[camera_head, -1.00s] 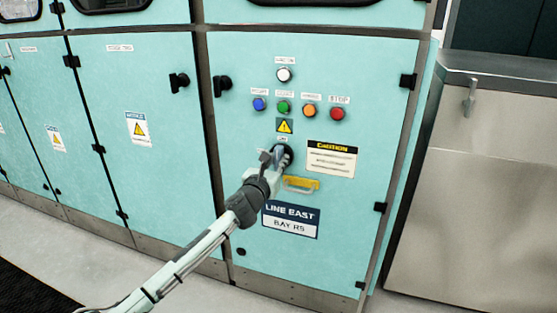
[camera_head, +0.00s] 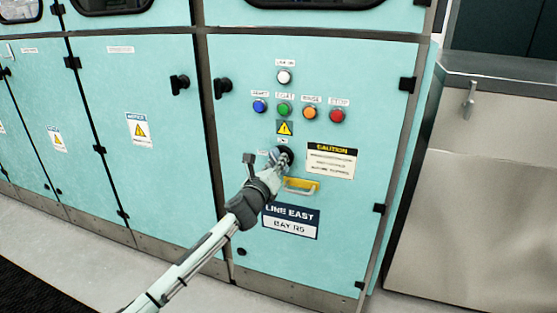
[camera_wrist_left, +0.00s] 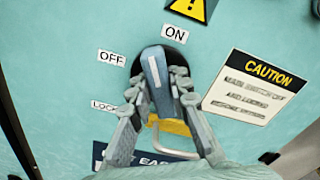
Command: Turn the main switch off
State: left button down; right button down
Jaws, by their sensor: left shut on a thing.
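The main switch is a grey-blue lever (camera_wrist_left: 156,80) on a round black base, on the turquoise cabinet door. In the left wrist view the lever's upper end lies between the ON label (camera_wrist_left: 174,33) and the OFF label (camera_wrist_left: 111,58), nearer ON. A third label, LOCK (camera_wrist_left: 103,106), is at the lower left. My left gripper (camera_wrist_left: 157,92) is shut on the lever, with one finger on each side. In the head view the gripper (camera_head: 280,160) covers much of the switch (camera_head: 287,153). My right gripper is not in view.
A yellow piece with a grey loop (camera_head: 300,186) sits just below the switch. Coloured buttons (camera_head: 283,109) and a white lamp (camera_head: 284,77) are above it. A caution sign (camera_head: 331,160) is to the right. A metal counter (camera_head: 480,200) stands at the right.

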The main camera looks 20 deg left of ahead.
pick_arm(q)
jog(key=n, duration=0.3)
jog(key=shift+n, duration=0.8)
jog(key=n+p, duration=0.1)
jog(key=n, duration=0.4)
jog(key=shift+n, duration=1)
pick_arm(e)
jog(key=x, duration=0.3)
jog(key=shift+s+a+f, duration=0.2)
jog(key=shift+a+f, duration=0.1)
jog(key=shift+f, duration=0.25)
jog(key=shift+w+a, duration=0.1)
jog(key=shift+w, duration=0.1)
